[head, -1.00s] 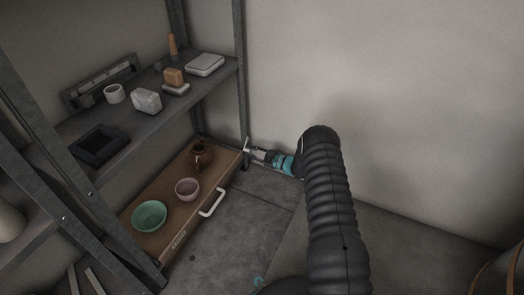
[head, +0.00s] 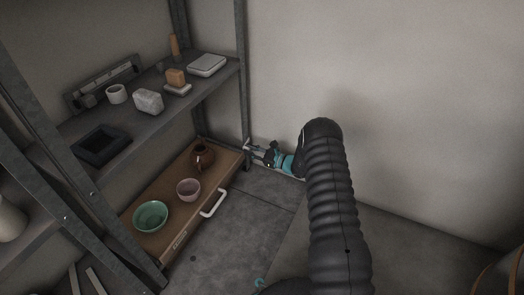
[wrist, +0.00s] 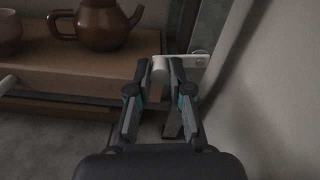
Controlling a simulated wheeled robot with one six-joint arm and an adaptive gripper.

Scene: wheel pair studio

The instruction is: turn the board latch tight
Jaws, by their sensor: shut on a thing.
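The board latch (wrist: 185,62) shows in the wrist view as a pale flat bar with a rounded knob at its left end. It lies nearly level beside a dark shelf post, at the right end of the wooden board (wrist: 60,64). My gripper (wrist: 160,66) is shut on the latch knob, one finger on each side. In the head view my gripper (head: 262,155) is at the board's far right corner, by the post. The fingers hide most of the latch there.
A brown teapot (head: 203,155), a pink bowl (head: 188,189) and a green bowl (head: 150,216) stand on the board. A white handle (head: 214,203) is on its front. A shelf (head: 130,122) with several items is above. A bare wall (head: 400,100) is close on the right.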

